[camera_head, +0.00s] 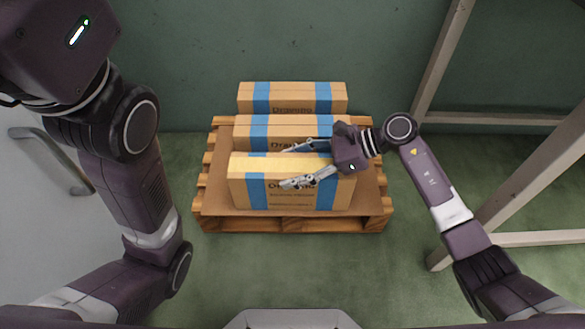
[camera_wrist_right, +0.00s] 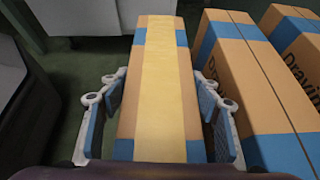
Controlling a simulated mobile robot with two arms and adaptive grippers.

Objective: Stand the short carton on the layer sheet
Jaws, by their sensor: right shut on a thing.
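The short carton (camera_head: 245,190) is brown with blue bands and a pale yellow strip along its top. It is the front one of three cartons in the head view and stands upright. My right gripper (camera_head: 295,165) comes from the right and is shut on it, one finger on the front face and one behind. In the right wrist view the carton (camera_wrist_right: 160,80) lies between the two blue-padded fingers (camera_wrist_right: 160,115). The brown layer sheet (camera_head: 367,190) lies on the pallet under the cartons. I cannot tell whether the carton's bottom touches it. My left gripper is out of view.
Two similar cartons stand behind in rows, the middle one (camera_head: 245,132) and the rear one (camera_head: 245,97). The wooden pallet (camera_head: 300,226) sits on a green floor near the wall. A pale frame (camera_head: 440,65) stands at right. A light grey cabinet (camera_head: 40,220) is at left.

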